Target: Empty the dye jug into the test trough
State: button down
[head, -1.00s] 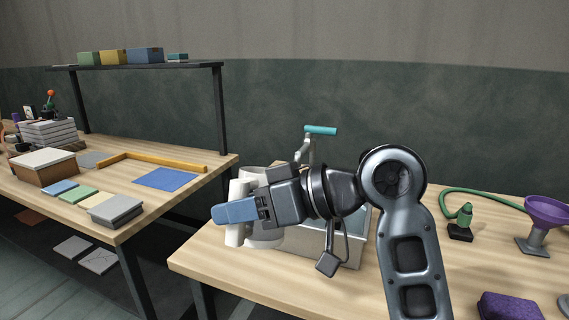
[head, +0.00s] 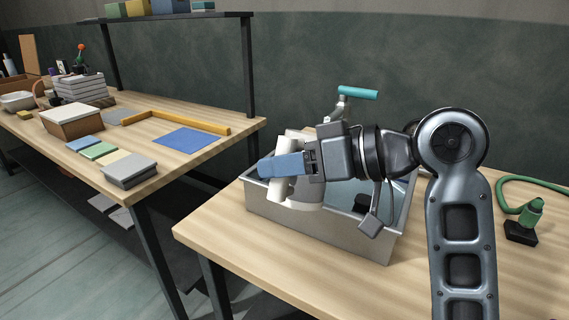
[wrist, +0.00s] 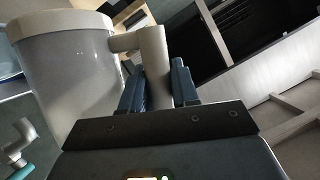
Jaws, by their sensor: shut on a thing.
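The dye jug is a pale grey-white jug with a thick handle (head: 287,182). My gripper (head: 272,168) is shut on that handle and hides much of the jug in the head view. In the wrist view the jug body (wrist: 75,78) stands left of my gripper (wrist: 156,75), with the handle between the blue fingers. The jug looks tilted, and its contents are hidden. The test trough (head: 315,232) is a grey metal open box on the wooden bench. The jug is over its left part; I cannot tell whether they touch. My arm covers part of the trough.
A tap with a teal handle (head: 357,92) rises behind the trough. A green hose with a nozzle (head: 530,213) lies to the right. A second bench (head: 185,165) on the left holds tiles, boxes and a yellow square. The bench in front of the trough is clear.

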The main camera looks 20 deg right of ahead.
aim_at(294, 142)
jog(key=shift+f+b, duration=0.35)
jog(key=shift+f, duration=0.25)
jog(key=shift+w+r+p, duration=0.1)
jog(key=shift+r+p, duration=0.8)
jog(key=shift+p, duration=0.1)
jog(key=r+m+p, duration=0.1)
jog(key=r+m+y+p, duration=0.1)
jog(key=p, duration=0.1)
jog(key=shift+w+d+r, duration=0.1)
jog(key=shift+d+r, duration=0.2)
jog(key=shift+r, duration=0.05)
jog(key=shift+f+b, duration=0.7)
jog(key=shift+f, duration=0.4)
jog(key=shift+r+p, duration=0.15)
jog(key=shift+p, duration=0.2)
jog(key=shift+r+p, duration=0.15)
jog(key=shift+p, duration=0.3)
jog(key=shift+d+r+m+y+p, duration=0.1)
jog(key=shift+d+m+y+p, duration=0.1)
jog(key=shift+m+y+p, duration=0.35)
jog(key=shift+w+d+r+m+g+p, duration=0.15)
jog(key=shift+w+d+m+g+p, duration=0.15)
jog(key=shift+p, duration=0.85)
